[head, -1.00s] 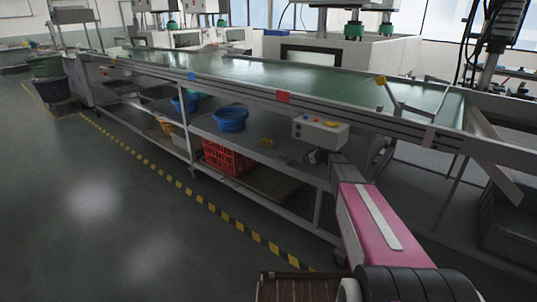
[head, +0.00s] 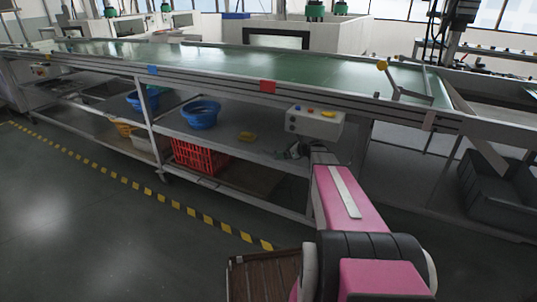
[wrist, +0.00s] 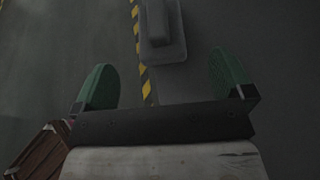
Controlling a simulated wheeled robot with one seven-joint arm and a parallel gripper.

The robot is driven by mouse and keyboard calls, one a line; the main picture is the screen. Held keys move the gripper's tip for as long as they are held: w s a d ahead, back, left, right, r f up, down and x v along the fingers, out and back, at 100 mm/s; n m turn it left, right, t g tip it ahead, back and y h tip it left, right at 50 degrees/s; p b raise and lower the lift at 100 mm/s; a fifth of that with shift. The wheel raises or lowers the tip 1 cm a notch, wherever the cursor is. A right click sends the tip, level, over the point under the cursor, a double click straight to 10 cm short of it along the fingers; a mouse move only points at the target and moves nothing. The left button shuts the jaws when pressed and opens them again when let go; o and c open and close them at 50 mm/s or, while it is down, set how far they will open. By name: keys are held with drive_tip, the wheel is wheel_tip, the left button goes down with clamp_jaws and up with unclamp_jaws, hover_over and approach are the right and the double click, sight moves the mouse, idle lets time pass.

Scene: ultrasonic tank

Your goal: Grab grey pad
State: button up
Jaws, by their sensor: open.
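My gripper (wrist: 162,92) shows in the wrist view with its two green fingers spread wide apart and nothing between them. It hangs over the grey floor and a yellow-black tape line. A blurred grey block on a flat plate (wrist: 162,42) shows at the top middle of the wrist view, beyond the fingertips; I cannot tell whether it is the grey pad. In the head view I cannot make out a grey pad for sure. My pink arm link hides part of the shelf and floor there.
A long green conveyor table (head: 215,62) crosses the head view. A dark bin (head: 495,200) stands right, a brown slatted crate (head: 255,277) at front. The left floor is clear.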

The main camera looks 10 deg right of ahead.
sight(273, 151)
drive_tip(key=x, duration=0.8)
drive_tip(key=shift+r, duration=0.1)
drive_tip(key=c, duration=1)
